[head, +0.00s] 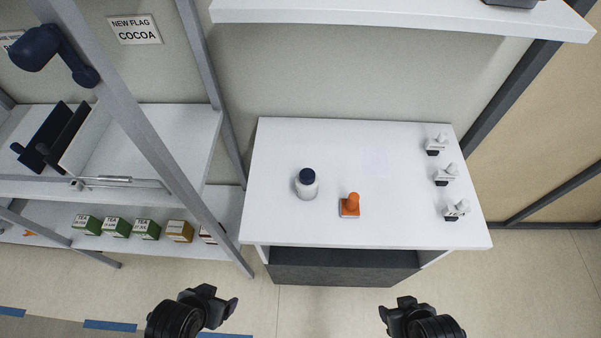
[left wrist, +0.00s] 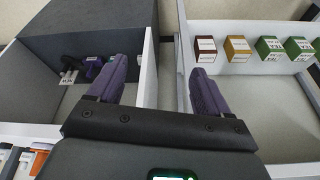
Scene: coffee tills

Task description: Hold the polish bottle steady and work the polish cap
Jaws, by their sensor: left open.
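The polish bottle (head: 307,190) is white and stands upright left of the middle of the white table. The dark blue polish cap (head: 307,175) sits on top of it. My left gripper (head: 222,303) is open and empty, in front of the table's near left edge and well apart from the bottle. In the left wrist view its two fingers (left wrist: 163,75) stand wide apart with nothing between them; the bottle does not show there. My right gripper (head: 393,309) is in front of the table's near right part, apart from everything, and its jaws look spread and empty.
An orange stamp-like object (head: 351,205) stands right of the bottle. Several white stamp-like objects (head: 446,175) line the right side of the white table (head: 390,222). A shelf at left holds tea boxes (head: 117,226). A slanting post (head: 150,150) stands left.

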